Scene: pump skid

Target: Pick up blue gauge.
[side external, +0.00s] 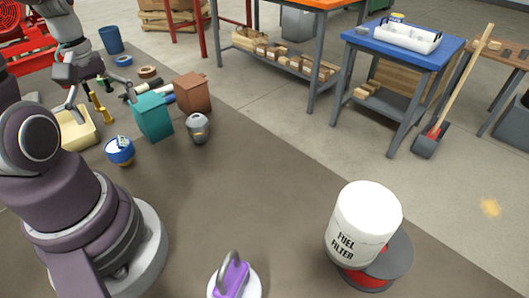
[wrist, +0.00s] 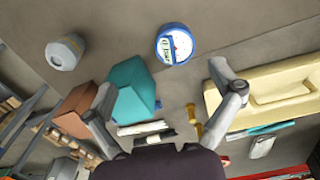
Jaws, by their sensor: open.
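The blue gauge (side external: 119,150) sits on the grey-brown floor, a short round body with a blue rim and a pale dial face. In the wrist view the gauge (wrist: 174,44) lies beyond my fingertips, near the top middle, with its dial facing the camera. My gripper (side external: 88,98) is at the upper left of the side view, open and empty, behind and left of the gauge and above the floor. In the wrist view my gripper (wrist: 163,77) has its two fingers spread wide. Nothing hides the gauge.
A teal box (side external: 153,117), a brown box (side external: 193,93) and a grey rounded canister (side external: 198,128) stand right of the gauge. A cream tray (side external: 79,134) is at its left. A white fuel filter (side external: 364,222) stands far right. The floor in front of the gauge is clear.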

